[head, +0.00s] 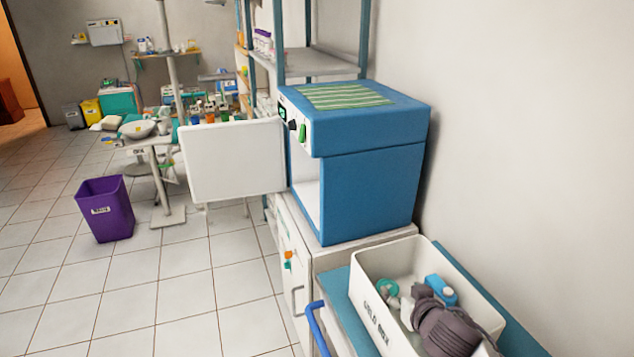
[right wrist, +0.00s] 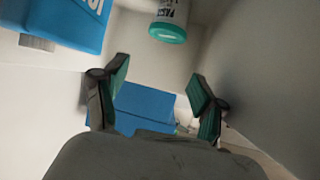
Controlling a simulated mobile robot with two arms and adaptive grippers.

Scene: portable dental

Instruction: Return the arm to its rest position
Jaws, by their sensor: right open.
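My right gripper (head: 428,298) is at the lower right of the head view, over and partly inside a white box (head: 372,322) with lettering on its side. Its dark body hides part of the box's inside, and its fingertips are hard to make out there. In the right wrist view the two green-padded fingers (right wrist: 158,72) stand apart with nothing held between them. My left gripper is not in view.
The box holds a blue bottle (head: 440,290) and a teal-rimmed container (head: 387,287). Behind it, a blue cabinet (head: 368,190) has its white door (head: 232,160) swung open. A purple bin (head: 105,210) stands on the tiled floor, largely clear at left.

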